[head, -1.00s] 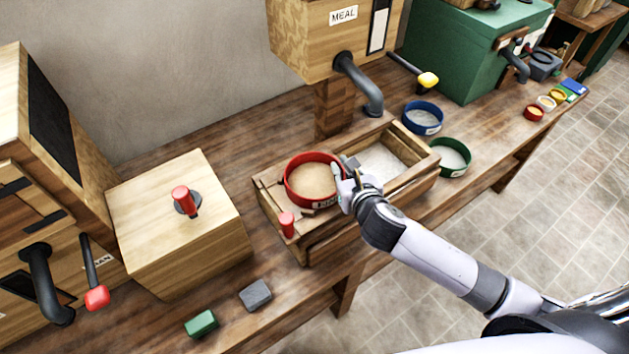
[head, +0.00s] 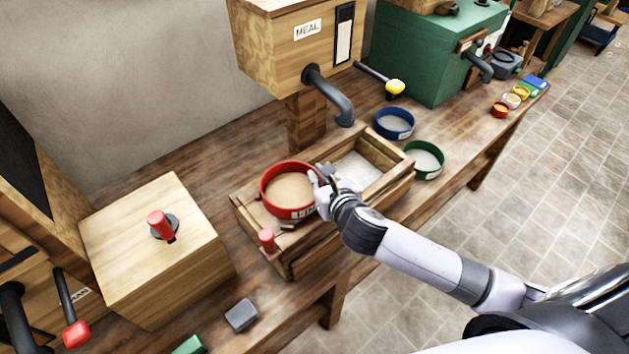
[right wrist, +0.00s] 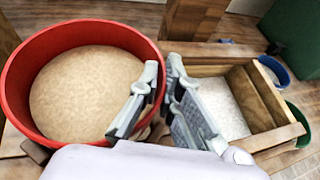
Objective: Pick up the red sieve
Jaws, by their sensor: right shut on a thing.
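The red sieve (head: 289,207) is a round red-rimmed pan with a tan mesh floor or tan contents. It sits over the left part of a wooden trough in the head view, and I cannot tell if it rests on it. My right gripper (head: 325,184) is shut on the sieve's right rim. In the right wrist view the sieve (right wrist: 85,90) fills the left side, and my right gripper (right wrist: 150,100) has one finger inside the wall and one outside. My left gripper is not in view.
The wooden trough (head: 405,178) holds white meal at its right. A blue sieve (head: 394,123) and a green sieve (head: 424,160) stand beyond it. A wooden box (head: 115,250) with a red knob stands left. The meal spout (head: 335,100) hangs behind. A grey block (head: 241,315) lies near the front.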

